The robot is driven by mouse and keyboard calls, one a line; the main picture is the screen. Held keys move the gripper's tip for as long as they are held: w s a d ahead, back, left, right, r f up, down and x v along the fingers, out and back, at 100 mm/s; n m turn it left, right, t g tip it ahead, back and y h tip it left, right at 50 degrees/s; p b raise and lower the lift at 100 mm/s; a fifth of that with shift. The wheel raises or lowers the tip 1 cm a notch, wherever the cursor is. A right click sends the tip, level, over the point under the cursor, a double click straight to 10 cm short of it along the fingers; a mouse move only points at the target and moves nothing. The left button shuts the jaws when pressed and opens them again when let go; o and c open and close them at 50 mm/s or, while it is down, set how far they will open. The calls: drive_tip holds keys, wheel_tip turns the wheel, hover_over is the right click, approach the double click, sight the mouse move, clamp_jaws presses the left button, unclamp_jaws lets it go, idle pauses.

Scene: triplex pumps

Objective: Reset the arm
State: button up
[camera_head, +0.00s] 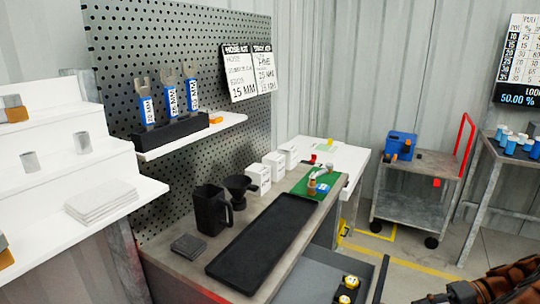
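Part of my arm shows in the lower right corner, brown and black. Its dark end, which looks like my gripper (447,296), is cut off by the bottom edge of the picture. I cannot see whether its fingers are open or shut, or whether they hold anything. It is low in front of the open floor, to the right of the workbench drawer, and seems apart from the bench and the carts.
A workbench (185,262) with a black tray (262,245), black jug (210,210) and white boxes stands left of centre. Its open drawer (315,277) juts out. Wrenches stand on a shelf (200,132). A grey cart (400,207) is at back right. Floor between is clear.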

drive_tip(key=s+a+r+n+g+h+p, duration=0.2)
drive_tip(key=a+r+g+h, duration=0.1)
drive_tip(key=a+r, duration=0.55)
drive_tip(key=s+a+r+n+g+h+p, duration=0.15)
drive_tip(key=a+r, duration=0.45)
drive_tip(key=a, duration=0.6)
drive_tip(key=s+a+r+h+p, duration=0.2)
drive_tip(key=s+a+r+h, duration=0.3)
drive_tip(key=s, duration=0.3)
drive_tip(key=s+d+f+t+h+p, duration=0.1)
drive_tip(key=s+h+p, duration=0.2)
drive_tip(key=s, duration=0.7)
drive_tip(key=shift+s+d+h, duration=0.15)
drive_tip(key=shift+s+h, duration=0.1)
drive_tip(key=shift+h, duration=0.4)
drive_tip(key=shift+f, duration=0.1)
